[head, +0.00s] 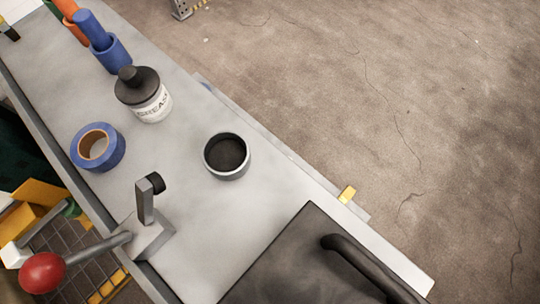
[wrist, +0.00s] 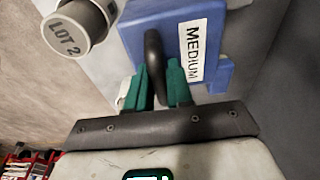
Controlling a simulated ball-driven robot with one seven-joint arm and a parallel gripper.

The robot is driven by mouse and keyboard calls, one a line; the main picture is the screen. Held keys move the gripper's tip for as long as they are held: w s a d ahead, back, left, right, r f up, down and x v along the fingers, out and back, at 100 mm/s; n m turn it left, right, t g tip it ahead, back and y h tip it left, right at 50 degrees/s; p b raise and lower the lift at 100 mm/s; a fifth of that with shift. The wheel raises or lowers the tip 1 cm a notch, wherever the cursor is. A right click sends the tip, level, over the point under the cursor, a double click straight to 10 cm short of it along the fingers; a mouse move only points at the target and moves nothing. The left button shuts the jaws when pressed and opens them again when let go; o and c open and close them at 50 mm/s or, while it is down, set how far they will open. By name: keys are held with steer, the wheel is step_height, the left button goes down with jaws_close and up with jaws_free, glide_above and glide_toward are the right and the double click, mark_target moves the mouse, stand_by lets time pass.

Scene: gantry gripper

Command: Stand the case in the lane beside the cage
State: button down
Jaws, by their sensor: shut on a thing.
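In the wrist view, a blue case (wrist: 142,32) bears a white label reading MEDIUM and has a dark handle (wrist: 154,58). My gripper (wrist: 160,88) has its two green fingers on either side of this handle and is shut on it. The case's far side is cut off by the top of the picture, and I cannot tell whether it touches a surface. My gripper and the blue case do not show clearly in the head view. I cannot clearly make out the cage or the lane.
A grey bench (head: 190,212) holds a grease bottle (head: 152,106), blue tape (head: 113,158), a dark round cup (head: 241,172), a red-knobbed lever (head: 43,272) and a dark handled box (head: 297,262). A cylinder marked LOT 2 (wrist: 78,30) is close beside the case. Bare floor (head: 400,100) lies right.

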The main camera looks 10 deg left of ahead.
steer(key=shift+f, duration=0.4)
steer(key=c, duration=1)
jaws_free()
steer(key=shift+r, duration=0.1)
